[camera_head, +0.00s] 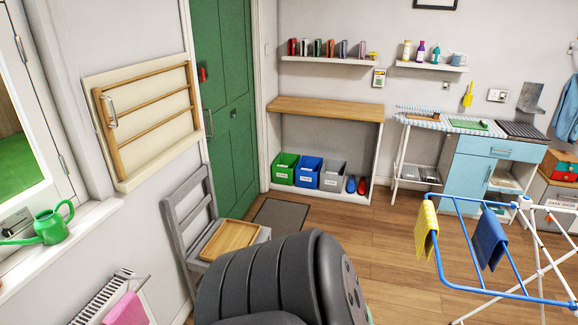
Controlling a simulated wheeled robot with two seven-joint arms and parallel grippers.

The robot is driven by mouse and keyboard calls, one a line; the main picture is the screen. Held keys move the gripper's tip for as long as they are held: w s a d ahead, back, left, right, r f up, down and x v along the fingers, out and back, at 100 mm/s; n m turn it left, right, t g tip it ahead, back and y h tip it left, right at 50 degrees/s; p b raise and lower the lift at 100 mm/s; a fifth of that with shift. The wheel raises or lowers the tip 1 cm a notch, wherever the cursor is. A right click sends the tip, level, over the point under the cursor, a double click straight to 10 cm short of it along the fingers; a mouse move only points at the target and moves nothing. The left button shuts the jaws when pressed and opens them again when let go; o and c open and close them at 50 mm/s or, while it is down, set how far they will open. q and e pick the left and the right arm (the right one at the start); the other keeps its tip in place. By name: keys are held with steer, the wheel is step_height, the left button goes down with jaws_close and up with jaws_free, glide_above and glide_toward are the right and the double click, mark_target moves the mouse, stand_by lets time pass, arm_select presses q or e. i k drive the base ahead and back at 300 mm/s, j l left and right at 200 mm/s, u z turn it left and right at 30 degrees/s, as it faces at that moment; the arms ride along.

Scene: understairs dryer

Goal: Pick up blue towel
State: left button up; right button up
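A blue towel (490,239) hangs over a bar of the blue and white drying rack (480,290) at the lower right. A yellow checked cloth (425,229) hangs on the same rack to its left, apart from it. Neither of my grippers shows in this view, so I cannot see whether they are open or shut.
A grey chair (186,222) with a wooden tray (230,239) stands by the left wall. A pink cloth (126,311) hangs on the radiator (100,300). An ironing board (425,120) stands behind the rack. Wooden floor (385,235) lies open left of the rack.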

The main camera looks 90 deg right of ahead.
mark_target(486, 237)
steer(key=z, duration=4.25)
